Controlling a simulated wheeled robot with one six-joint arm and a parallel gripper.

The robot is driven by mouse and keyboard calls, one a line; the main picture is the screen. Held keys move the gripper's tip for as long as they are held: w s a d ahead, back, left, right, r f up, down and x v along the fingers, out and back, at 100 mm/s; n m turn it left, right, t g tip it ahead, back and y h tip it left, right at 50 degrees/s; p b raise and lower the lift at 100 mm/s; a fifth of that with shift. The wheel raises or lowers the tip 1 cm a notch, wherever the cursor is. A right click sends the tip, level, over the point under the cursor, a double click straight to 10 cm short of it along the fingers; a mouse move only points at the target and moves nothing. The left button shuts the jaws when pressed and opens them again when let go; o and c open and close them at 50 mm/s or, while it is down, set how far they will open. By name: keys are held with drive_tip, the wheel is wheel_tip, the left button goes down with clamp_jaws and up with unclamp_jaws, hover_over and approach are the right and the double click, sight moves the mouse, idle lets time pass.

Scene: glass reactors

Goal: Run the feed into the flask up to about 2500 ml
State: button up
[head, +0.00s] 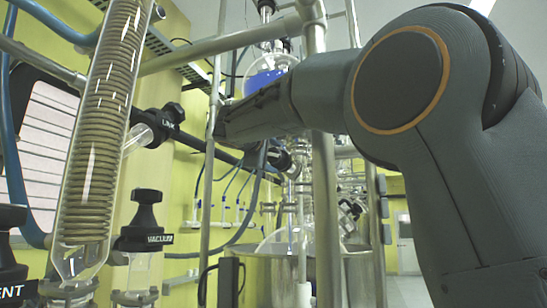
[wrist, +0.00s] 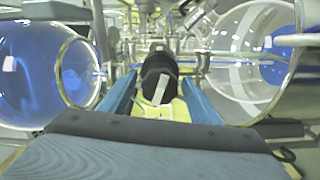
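My gripper (wrist: 160,85) reaches over to a black valve knob (wrist: 160,72) in the wrist view. Its two blue fingers lie on either side of the knob, spread apart, with yellow showing between them and the knob. In the head view my gripper (head: 228,125) is small and dark, and the knob is hard to make out there. A round glass vessel with blue liquid (head: 265,77) hangs high behind it. It is large at left in the wrist view (wrist: 30,75). The lower flask (head: 280,241) sits partly hidden in a metal pot. Its level marks cannot be read.
A metal frame post (head: 326,210) stands close to my arm. Another glass vessel (wrist: 255,55) is at right in the wrist view.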

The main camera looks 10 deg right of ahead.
drive_tip(key=shift+s, duration=0.1)
drive_tip(key=b+v, duration=0.1)
drive_tip(key=v, duration=0.6)
drive_tip(key=shift+s+a, duration=0.2)
drive_tip(key=shift+s, duration=0.1)
idle(6.9)
